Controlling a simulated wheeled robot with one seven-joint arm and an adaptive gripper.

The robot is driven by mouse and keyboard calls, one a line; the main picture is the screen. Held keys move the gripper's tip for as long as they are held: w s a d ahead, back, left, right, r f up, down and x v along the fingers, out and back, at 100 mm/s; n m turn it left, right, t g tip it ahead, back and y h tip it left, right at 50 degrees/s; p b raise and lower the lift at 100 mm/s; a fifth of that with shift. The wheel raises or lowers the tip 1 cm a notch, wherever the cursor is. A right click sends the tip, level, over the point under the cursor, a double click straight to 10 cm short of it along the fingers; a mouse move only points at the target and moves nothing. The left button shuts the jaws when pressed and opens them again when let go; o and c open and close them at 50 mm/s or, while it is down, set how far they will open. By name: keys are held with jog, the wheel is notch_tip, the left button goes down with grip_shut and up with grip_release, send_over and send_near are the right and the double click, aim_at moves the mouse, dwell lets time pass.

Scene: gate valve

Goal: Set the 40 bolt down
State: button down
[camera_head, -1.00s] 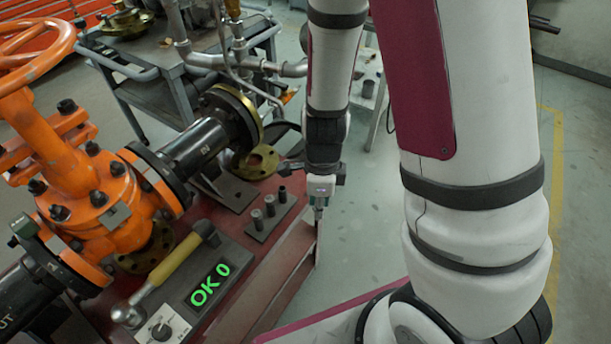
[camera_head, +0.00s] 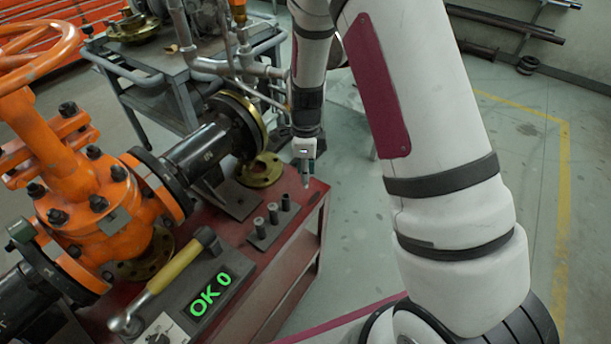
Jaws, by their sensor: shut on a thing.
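My gripper (camera_head: 306,166) points down over the far right corner of the red bench (camera_head: 322,208). It is shut on a small grey piece, seemingly the bolt (camera_head: 306,182), whose lower end shows below the fingers. The bolt is small here, and its size mark cannot be read. I cannot tell whether its lower end touches the bench top.
The orange gate valve (camera_head: 115,200) and its black pipe fill the left. A brass flange (camera_head: 262,170) lies left of my gripper. A yellow-handled tool (camera_head: 172,268) and a green "OK 0" display (camera_head: 210,295) are in front.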

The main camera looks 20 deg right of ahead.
jog(key=shift+f, duration=1.05)
jog(key=shift+f, duration=0.15)
jog(key=c, duration=1.4)
grip_release()
jog(key=shift+c, duration=0.2)
notch_tip(320, 180, up, 12)
jog(key=p, duration=0.1)
jog(key=shift+r, duration=0.2)
